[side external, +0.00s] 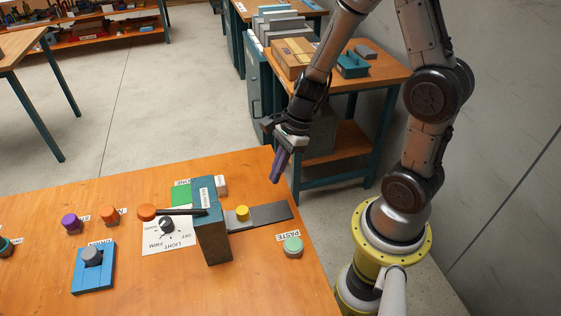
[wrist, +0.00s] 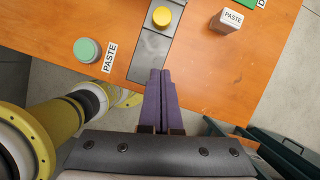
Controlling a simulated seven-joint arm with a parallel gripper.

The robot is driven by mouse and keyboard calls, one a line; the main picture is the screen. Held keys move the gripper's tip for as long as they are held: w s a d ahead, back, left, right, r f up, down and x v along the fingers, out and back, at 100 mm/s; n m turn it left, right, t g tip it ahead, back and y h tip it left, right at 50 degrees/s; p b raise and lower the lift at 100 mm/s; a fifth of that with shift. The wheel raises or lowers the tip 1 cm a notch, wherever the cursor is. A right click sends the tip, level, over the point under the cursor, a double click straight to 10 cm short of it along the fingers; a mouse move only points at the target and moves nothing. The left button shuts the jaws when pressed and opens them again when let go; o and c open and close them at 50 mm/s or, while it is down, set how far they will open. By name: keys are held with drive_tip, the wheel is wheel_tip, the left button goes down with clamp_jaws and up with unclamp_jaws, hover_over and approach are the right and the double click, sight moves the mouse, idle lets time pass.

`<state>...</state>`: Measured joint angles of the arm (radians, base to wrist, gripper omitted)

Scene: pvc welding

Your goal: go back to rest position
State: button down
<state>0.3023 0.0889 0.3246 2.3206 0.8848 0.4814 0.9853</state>
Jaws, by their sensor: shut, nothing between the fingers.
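My gripper (side external: 279,166) is shut, with its two purple fingers pressed together and nothing between them. In the side external view it hangs in the air just past the far right corner of the orange table (side external: 150,287), tilted down. In the wrist view the closed fingers (wrist: 161,78) point toward the table edge and the grey strip (wrist: 151,50). No contact with any object shows.
On the table stand a blue-grey block (side external: 212,228) with an orange-tipped lever, a yellow knob (side external: 242,213), a green button (side external: 292,246) labelled PASTE and a dial panel (side external: 168,240). A wooden side table (side external: 385,75) with boxes stands behind my gripper.

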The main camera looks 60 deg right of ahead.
drive_tip(key=s+a+r+n+t+h, duration=0.1)
drive_tip(key=s+a+r+n+t, duration=0.1)
drive_tip(key=r+n, duration=0.45)
drive_tip(key=s+a+r+n+t, duration=0.1)
drive_tip(key=a+r+n, duration=0.15)
drive_tip(key=r, duration=0.65)
drive_tip(key=s+d+r+n+h, duration=0.2)
drive_tip(key=s+n, duration=0.7)
drive_tip(key=n, duration=0.6)
drive_tip(key=shift+s+d+r+h, duration=0.15)
drive_tip(key=shift+d+r+h, duration=0.25)
drive_tip(key=shift+d+r, duration=0.45)
